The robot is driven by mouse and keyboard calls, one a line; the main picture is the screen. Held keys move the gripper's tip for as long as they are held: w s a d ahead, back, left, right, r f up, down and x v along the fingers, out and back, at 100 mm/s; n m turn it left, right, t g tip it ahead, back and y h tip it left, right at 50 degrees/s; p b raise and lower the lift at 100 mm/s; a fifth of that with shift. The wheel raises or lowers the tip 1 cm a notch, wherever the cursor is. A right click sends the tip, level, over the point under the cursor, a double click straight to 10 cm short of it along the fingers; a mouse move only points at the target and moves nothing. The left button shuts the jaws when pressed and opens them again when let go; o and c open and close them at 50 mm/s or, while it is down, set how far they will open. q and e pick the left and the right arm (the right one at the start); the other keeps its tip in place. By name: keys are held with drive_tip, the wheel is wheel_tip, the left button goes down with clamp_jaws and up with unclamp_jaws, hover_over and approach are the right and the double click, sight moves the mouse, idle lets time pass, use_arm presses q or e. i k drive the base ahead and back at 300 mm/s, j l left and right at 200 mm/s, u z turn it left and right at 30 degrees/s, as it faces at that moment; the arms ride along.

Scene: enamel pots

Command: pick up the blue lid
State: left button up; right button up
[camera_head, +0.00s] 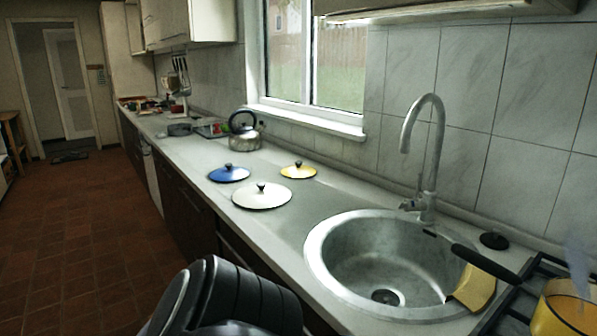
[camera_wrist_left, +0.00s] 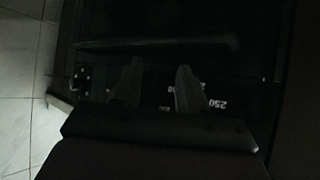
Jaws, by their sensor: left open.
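The blue lid (camera_head: 229,173) lies flat on the countertop in the head view, with its dark knob up. A larger white lid (camera_head: 262,196) lies just in front of it to the right, and a small yellow lid (camera_head: 298,171) lies to its right, further back. My left gripper (camera_wrist_left: 157,72) shows in the left wrist view with its two fingers apart and nothing between them. It faces a dark front with white number markings, and no lid shows there. My right gripper is in neither view.
A steel kettle (camera_head: 245,134) stands behind the lids. A round sink (camera_head: 384,262) with a tall tap (camera_head: 428,150) is to their right. My own arm fills the bottom middle.

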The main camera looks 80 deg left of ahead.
sight(229, 174)
drive_tip(key=u, duration=0.85)
drive_tip(key=j+u, duration=0.1)
drive_tip(key=u, duration=0.35)
drive_tip(key=i+u, duration=0.1)
drive_tip(key=u, duration=1.65)
drive_tip(key=i+j+z, duration=0.2)
drive_tip(key=z, duration=0.2)
drive_tip(key=i+j+z, duration=0.25)
drive_tip(key=z, duration=0.2)
drive_tip(key=i+j+z, duration=0.15)
drive_tip(key=j+z, duration=0.25)
drive_tip(key=i+j+z, duration=0.15)
drive_tip(key=j+z, duration=1.5)
drive_tip(key=k, duration=0.05)
